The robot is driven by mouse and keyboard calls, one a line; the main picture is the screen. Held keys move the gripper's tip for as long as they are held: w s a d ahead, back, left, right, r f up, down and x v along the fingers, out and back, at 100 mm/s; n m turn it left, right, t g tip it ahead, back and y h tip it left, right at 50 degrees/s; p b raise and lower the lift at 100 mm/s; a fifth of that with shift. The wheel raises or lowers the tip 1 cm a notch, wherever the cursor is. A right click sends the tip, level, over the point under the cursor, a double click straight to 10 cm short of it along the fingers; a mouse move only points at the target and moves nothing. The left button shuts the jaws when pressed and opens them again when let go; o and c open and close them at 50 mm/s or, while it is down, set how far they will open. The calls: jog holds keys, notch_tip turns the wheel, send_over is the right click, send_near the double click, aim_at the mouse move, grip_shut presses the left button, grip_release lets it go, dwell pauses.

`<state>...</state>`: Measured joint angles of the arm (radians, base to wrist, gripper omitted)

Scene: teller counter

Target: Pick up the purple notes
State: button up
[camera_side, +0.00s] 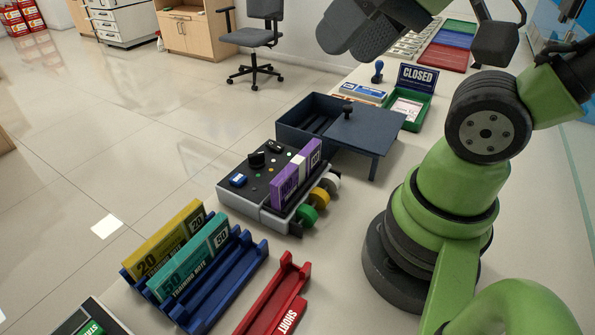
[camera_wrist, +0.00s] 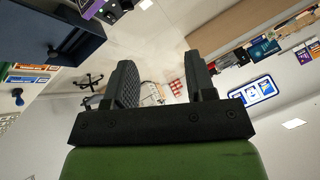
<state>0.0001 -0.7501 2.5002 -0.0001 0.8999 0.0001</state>
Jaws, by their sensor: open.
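The purple notes (camera_side: 297,178) are a bundle standing on edge, with a pale band, at the right side of a grey and black machine (camera_side: 254,190) with knobs and coloured wheels. A purple patch (camera_wrist: 92,8), likely the same bundle, shows at the top edge of the wrist view. My gripper (camera_wrist: 162,75) is open in the wrist view, with nothing between its fingers. It is well apart from the notes. Dark textured parts at the top of the side view may be its fingers; I cannot tell for sure.
A blue rack (camera_side: 245,268) holds yellow notes (camera_side: 165,240) and teal notes (camera_side: 190,262). A red rack (camera_side: 278,297) marked SHORT stands to its right. A dark blue box (camera_side: 305,118), a green tray (camera_side: 418,118) and a CLOSED sign (camera_side: 418,78) stand behind the machine.

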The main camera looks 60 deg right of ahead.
jog(key=shift+w, duration=0.1)
jog(key=m+g+h, duration=0.2)
jog(key=m+g, duration=0.5)
jog(key=m, duration=0.7)
send_over(297, 161)
notch_tip(297, 161, down, 15)
jog(key=shift+f, duration=0.2)
notch_tip(297, 161, down, 4)
jog(key=shift+f, duration=3.25)
jog(key=shift+w, duration=0.1)
jog(key=shift+c, duration=0.6)
grip_shut()
